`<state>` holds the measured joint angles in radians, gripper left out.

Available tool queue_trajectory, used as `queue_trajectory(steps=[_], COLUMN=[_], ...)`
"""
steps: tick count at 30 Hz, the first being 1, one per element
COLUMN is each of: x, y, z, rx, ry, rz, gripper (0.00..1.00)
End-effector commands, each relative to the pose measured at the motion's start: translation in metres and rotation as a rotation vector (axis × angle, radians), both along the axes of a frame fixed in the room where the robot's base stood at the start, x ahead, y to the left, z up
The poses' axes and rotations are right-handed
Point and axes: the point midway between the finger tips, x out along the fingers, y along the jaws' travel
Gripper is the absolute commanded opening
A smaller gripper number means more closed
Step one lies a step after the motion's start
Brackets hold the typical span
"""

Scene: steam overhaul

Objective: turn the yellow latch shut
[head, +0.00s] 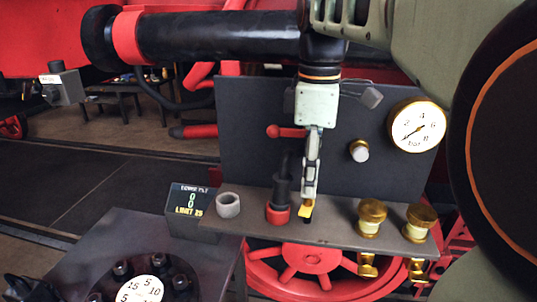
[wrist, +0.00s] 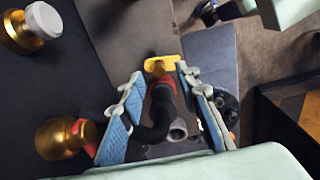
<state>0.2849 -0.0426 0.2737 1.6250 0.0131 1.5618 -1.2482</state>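The yellow latch (head: 306,212) is a small flat piece at the front edge of the grey shelf. In the wrist view the yellow latch (wrist: 160,63) shows at the far end of my fingers, next to a red collar (wrist: 166,84). My gripper (head: 308,204) points down from above, its tips right at the latch. In the wrist view my gripper (wrist: 160,74) is open, with the blue-padded fingers apart and the latch between or just beyond the tips. I cannot tell whether they touch it. The head view hides part of the latch behind the fingers.
A black hose plug in a red socket (head: 278,214) stands close left of my fingers. A grey ring (head: 228,205) and a display box (head: 193,210) are farther left. Brass knobs (head: 371,217) stand to the right. A dark panel (head: 250,110) with a pressure gauge (head: 416,126) rises behind.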

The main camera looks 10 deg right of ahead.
Motion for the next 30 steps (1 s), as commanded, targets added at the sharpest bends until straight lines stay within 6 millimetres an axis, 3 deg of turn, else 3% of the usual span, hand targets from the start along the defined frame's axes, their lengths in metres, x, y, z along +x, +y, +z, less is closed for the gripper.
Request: queue_trajectory(steps=[6,17,25,30], x=[0.000,0.000,0.000,0.000], y=[0.000,0.000,0.000,0.000], z=[-0.025,-0.030,-0.029,-0.029], rx=[0.000,0.000,0.000,0.000], ry=[0.000,-0.001,-0.001,-0.001], rz=[0.000,0.001,0.001,0.000], gripper=[0.30,0.30,0.00,0.00])
